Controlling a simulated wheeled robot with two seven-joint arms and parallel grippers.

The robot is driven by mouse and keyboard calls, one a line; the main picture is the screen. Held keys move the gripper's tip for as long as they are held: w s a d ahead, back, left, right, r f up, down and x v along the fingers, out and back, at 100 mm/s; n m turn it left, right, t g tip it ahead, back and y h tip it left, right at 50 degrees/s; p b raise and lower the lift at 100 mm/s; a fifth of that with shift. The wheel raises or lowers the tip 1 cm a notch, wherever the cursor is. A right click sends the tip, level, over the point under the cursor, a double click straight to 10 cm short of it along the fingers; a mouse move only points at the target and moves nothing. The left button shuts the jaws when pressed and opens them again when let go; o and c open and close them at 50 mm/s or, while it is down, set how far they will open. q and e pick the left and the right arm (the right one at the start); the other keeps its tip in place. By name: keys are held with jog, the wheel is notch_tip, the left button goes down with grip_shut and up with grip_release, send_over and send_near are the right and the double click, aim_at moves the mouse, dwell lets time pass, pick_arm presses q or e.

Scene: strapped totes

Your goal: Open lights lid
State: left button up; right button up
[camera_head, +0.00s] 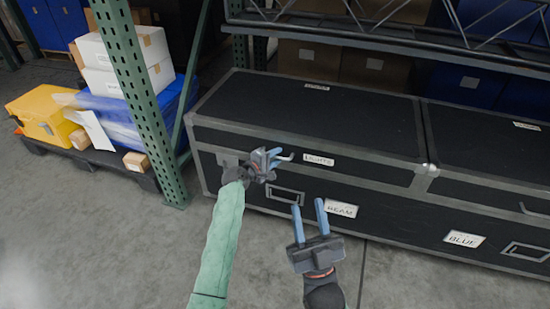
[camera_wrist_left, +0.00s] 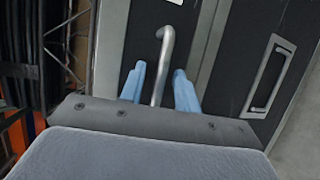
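The lights lid (camera_head: 300,118) is the long black top of the left case, with grey metal edges and a "LIGHTS" label (camera_head: 318,159) on its front. It lies closed. A bent metal handle (camera_head: 286,157) stands out from the lid's front; it also shows in the left wrist view (camera_wrist_left: 162,50). My left gripper (camera_head: 268,156) is at this handle, its blue fingers (camera_wrist_left: 158,85) apart with the handle between them. A gap seems to show beside the bar; contact is unclear. My right gripper (camera_head: 309,211) is open and empty, lower, in front of the case.
Below the lid are front panels labelled "BEAM" (camera_head: 341,209) and "BLUE" (camera_head: 464,239). A second black lid (camera_head: 490,155) adjoins on the right, with its own handle (camera_head: 533,210). A green rack post (camera_head: 140,95) stands left. A metal truss (camera_head: 390,35) hangs above. The floor in front is clear.

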pick_arm(q)
jog(key=shift+c, duration=0.2)
grip_shut()
